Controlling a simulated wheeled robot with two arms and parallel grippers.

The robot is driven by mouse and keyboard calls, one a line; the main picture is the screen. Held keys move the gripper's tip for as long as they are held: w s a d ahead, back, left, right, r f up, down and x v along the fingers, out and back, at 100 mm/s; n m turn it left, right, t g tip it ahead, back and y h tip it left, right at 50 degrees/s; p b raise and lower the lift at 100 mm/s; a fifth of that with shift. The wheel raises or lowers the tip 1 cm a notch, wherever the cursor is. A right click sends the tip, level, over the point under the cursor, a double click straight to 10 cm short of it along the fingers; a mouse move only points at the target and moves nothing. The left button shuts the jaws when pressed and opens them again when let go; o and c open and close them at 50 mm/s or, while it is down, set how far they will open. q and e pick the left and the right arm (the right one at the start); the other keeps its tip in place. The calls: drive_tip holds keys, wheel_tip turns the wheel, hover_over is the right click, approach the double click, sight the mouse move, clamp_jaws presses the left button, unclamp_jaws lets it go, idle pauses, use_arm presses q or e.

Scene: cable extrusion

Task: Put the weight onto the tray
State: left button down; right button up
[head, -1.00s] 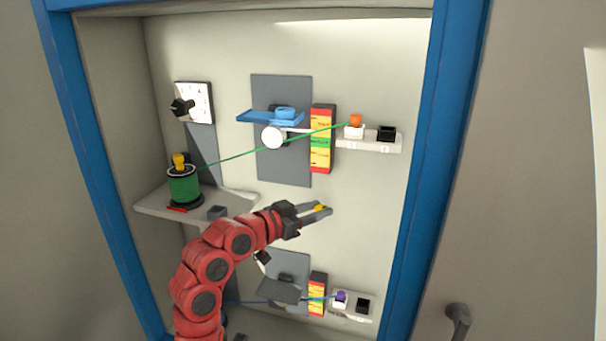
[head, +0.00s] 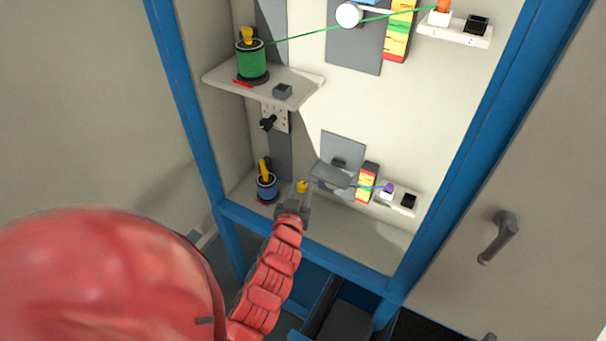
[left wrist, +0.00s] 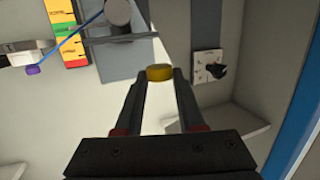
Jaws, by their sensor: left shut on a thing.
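The weight (head: 302,186) is a small yellow cylinder. My left gripper (head: 303,191) is shut on it. In the left wrist view the weight (left wrist: 160,73) sits between the two fingertips (left wrist: 160,77). The tray (head: 332,174) is a flat grey plate in front of a grey panel in the lower part of the cabinet. The weight is held just left of the tray and a little below it in the picture, apart from it. In the left wrist view the tray (left wrist: 122,39) shows edge-on beyond the fingertips. My right gripper is not in view.
A blue spool (head: 267,186) with a yellow top stands left of the gripper. A shelf (head: 308,84) with a green spool (head: 252,60) is above. A coloured scale (head: 367,182) and a purple-plugged socket (head: 389,188) are right of the tray. Blue cabinet posts (head: 455,150) frame the opening.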

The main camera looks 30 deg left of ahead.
sight(320, 176)
use_arm(q)
drive_tip(key=w, duration=0.3)
drive_tip(key=w+b, duration=0.1)
drive_tip(key=w, duration=0.3)
drive_tip(key=w+f, duration=0.1)
drive_tip(key=w, duration=0.3)
drive_tip(key=shift+a+f, duration=0.1)
drive_tip(key=shift+a, duration=0.15)
drive_tip(key=shift+f+b, duration=0.65)
drive_tip(key=shift+b, duration=0.2)
drive_tip(key=shift+f+b, duration=0.25)
drive_tip(key=shift+b, duration=0.05)
drive_tip(key=shift+f, duration=0.1)
